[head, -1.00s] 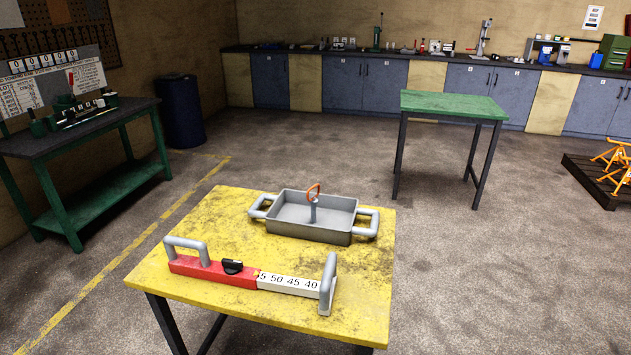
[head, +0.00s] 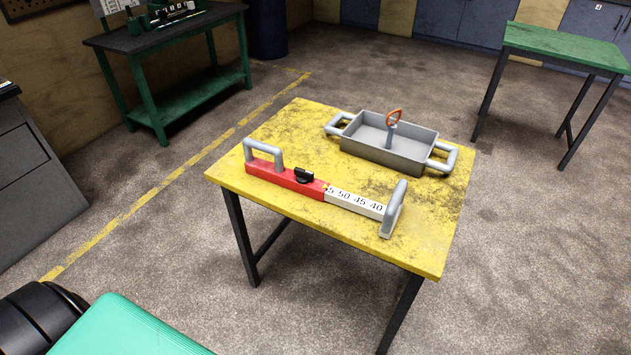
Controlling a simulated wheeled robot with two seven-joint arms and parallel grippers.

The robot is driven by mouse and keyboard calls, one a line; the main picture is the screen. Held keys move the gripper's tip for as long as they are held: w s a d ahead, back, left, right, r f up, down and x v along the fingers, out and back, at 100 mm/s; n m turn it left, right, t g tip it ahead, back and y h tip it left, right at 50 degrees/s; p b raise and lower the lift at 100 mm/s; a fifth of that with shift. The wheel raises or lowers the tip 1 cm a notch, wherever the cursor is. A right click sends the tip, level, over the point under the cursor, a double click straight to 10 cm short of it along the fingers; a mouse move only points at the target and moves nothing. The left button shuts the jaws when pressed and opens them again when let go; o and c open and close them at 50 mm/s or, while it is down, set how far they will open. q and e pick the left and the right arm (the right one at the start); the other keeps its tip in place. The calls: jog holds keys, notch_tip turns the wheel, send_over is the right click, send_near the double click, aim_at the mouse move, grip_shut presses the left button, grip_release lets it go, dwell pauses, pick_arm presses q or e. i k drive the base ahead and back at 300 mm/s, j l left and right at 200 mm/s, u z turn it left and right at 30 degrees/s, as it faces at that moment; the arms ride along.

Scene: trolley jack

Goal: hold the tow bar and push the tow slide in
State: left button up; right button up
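The tow bar (head: 283,176) is a red bar lying on the yellow table, with a grey handle (head: 262,152) at its left end and a black clamp (head: 304,175) on top. The tow slide (head: 355,202) is a white bar with printed numbers, about 40 to 50, sticking out of the red bar's right end. A grey upright handle (head: 393,208) stands at the slide's far right end. Neither of my grippers shows in the head view, and nothing is touching the bar or slide.
The yellow table (head: 420,245) also bears a grey tray (head: 405,160) with two side handles and an orange ring on a post. A green table (head: 560,45) stands at the upper right, a green bench (head: 170,50) at the upper left.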

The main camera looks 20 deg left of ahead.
aim_at(388, 214)
jog(key=i+j, duration=0.15)
jog(key=j, duration=0.3)
jog(key=i+j, duration=0.15)
jog(key=j, duration=0.25)
jog(key=i+j+z, duration=0.1)
jog(key=j, duration=0.3)
jog(key=i+j, duration=0.15)
jog(key=j, duration=0.3)
